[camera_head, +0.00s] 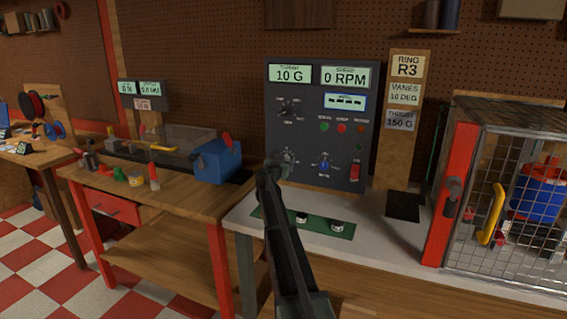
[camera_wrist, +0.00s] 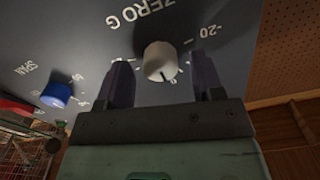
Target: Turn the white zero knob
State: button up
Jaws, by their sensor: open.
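The white zero knob (camera_wrist: 160,60) shows in the wrist view on the dark panel, below the lettering "ZERO G", with a dark pointer line on its face. My gripper (camera_wrist: 162,76) is open, with one dark finger on each side of the knob and a visible gap to each. I cannot tell how far the fingertips reach along the knob's depth. In the head view my gripper (camera_head: 281,162) is at the lower left of the dark control panel (camera_head: 310,150) and hides the white knob.
A blue span knob (camera_wrist: 57,94) sits left of the gripper in the wrist view; it also shows in the head view (camera_head: 324,165). A red switch (camera_head: 355,172) is farther right. The panel's displays read 10 G and 0 RPM. A green mat (camera_head: 270,216) lies below, and a mesh cage (camera_head: 510,150) stands right.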

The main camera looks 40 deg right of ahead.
jog(key=c, duration=0.9)
jog(key=shift+n, duration=0.3)
jog(key=n, duration=0.9)
dwell(0.3)
jog(key=o, duration=0.9)
jog(key=shift+w, duration=0.1)
jog(key=shift+a, duration=0.15)
